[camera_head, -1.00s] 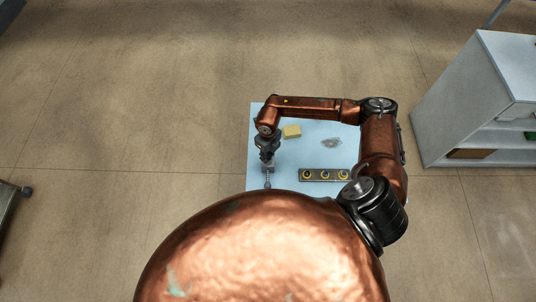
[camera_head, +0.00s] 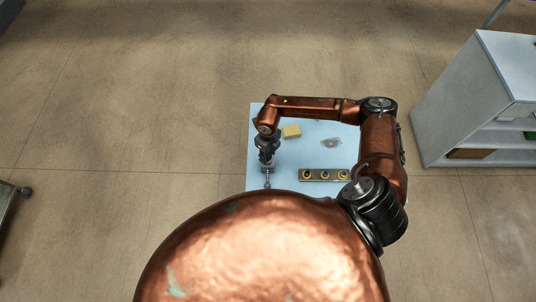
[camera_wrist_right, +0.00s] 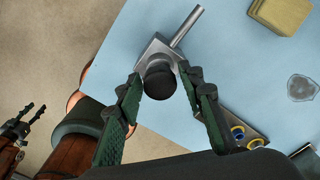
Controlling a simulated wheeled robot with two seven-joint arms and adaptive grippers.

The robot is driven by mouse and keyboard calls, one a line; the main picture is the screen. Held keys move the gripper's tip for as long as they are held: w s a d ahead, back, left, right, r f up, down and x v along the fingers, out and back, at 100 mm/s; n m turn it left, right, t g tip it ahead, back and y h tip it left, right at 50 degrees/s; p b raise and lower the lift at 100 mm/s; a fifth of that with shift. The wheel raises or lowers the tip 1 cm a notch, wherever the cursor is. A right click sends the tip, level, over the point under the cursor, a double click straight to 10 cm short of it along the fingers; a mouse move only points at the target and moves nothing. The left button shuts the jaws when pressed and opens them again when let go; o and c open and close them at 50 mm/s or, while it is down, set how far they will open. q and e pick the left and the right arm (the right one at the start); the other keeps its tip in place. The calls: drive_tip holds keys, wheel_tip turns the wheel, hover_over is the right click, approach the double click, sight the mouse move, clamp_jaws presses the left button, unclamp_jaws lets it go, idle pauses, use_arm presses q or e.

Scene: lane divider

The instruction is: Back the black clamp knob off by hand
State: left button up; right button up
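The black clamp knob (camera_wrist_right: 158,82) sits on a grey metal clamp body (camera_wrist_right: 161,50) with a round bar, at the left part of the pale blue mat. In the right wrist view, my right gripper (camera_wrist_right: 160,75) has its two green fingers on either side of the knob, with narrow gaps, so it looks open around it. In the head view the right gripper (camera_head: 267,158) points down over the clamp and hides the knob. My left gripper (camera_wrist_right: 28,115) shows at the lower left of the wrist view, open and empty.
A yellow block (camera_head: 291,131), a grey flat patch (camera_head: 331,142) and a strip with yellow-rimmed rings (camera_head: 313,175) lie on the blue mat (camera_head: 300,155). A grey shelf unit (camera_head: 480,95) stands at the right. My own body hides the mat's near edge.

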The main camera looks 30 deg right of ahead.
drive_tip(key=m, duration=0.4)
drive_tip(key=shift+m, duration=0.4)
drive_tip(key=m, duration=0.5)
drive_tip(key=shift+m, duration=0.3)
drive_tip(key=shift+c, duration=0.4)
drive_tip(key=c, duration=0.5)
drive_tip(key=n, duration=0.3)
drive_tip(key=shift+c, duration=0.2)
drive_tip(key=o, duration=0.6)
drive_tip(key=shift+n, duration=0.3)
drive_tip(key=o, duration=0.3)
